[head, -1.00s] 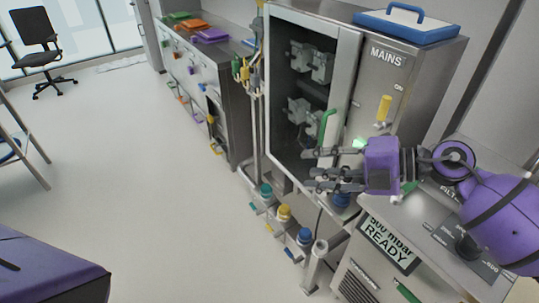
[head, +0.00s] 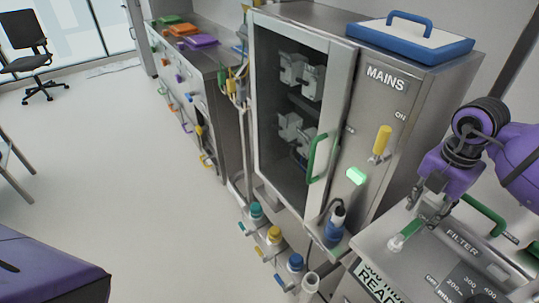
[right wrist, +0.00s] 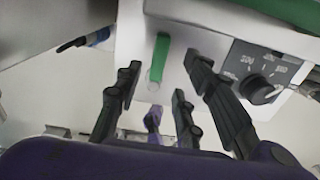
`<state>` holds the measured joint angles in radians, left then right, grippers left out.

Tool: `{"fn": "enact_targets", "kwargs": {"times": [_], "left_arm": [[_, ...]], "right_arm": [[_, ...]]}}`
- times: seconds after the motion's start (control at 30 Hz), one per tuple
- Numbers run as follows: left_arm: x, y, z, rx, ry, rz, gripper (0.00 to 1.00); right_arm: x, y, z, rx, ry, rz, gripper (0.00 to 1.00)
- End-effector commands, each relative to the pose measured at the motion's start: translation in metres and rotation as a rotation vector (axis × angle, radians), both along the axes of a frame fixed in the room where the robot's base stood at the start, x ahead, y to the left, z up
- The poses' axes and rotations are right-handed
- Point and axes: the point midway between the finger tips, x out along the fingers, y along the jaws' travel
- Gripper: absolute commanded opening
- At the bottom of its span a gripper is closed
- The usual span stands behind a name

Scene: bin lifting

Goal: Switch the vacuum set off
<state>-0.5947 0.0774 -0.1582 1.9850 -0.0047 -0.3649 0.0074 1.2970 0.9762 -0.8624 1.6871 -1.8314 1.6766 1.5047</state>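The vacuum set is a grey metal unit (head: 356,258) at the lower right of the head view, with a display partly cut off and reading "READY". On its top are a short green lever (head: 407,234), a dial with numbers and a "FILTER" label. My right gripper (head: 428,212) is just above and beside the green lever. In the right wrist view the fingers of my right gripper (right wrist: 160,95) are spread, with the green lever (right wrist: 159,58) showing between and beyond them; I cannot tell if they touch it. The dial (right wrist: 257,88) is to their right. My left gripper is out of view.
A steel cabinet with a glass door and green handle (head: 320,158) stands behind, with a yellow MAINS handle (head: 381,142) and a lit green lamp (head: 356,176). A blue-rimmed lid (head: 420,36) lies on top. Colored-capped valves (head: 275,236) stand low in front.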

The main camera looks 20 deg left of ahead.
Motion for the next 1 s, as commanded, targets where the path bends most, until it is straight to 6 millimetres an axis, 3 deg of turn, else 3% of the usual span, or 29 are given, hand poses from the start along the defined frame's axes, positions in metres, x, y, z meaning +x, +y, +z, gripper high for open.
{"fn": "enact_targets", "kwargs": {"times": [0.3, 0.7, 1.0], "left_arm": [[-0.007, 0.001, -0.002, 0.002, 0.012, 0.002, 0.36], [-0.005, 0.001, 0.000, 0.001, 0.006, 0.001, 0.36], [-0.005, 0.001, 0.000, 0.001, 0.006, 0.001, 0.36]], "right_arm": [[0.000, 0.000, -0.049, 0.001, 0.002, 0.000, 0.36], [0.000, 0.001, -0.058, 0.002, 0.000, 0.002, 0.36], [0.000, 0.001, -0.058, 0.002, 0.000, 0.002, 0.00]]}}
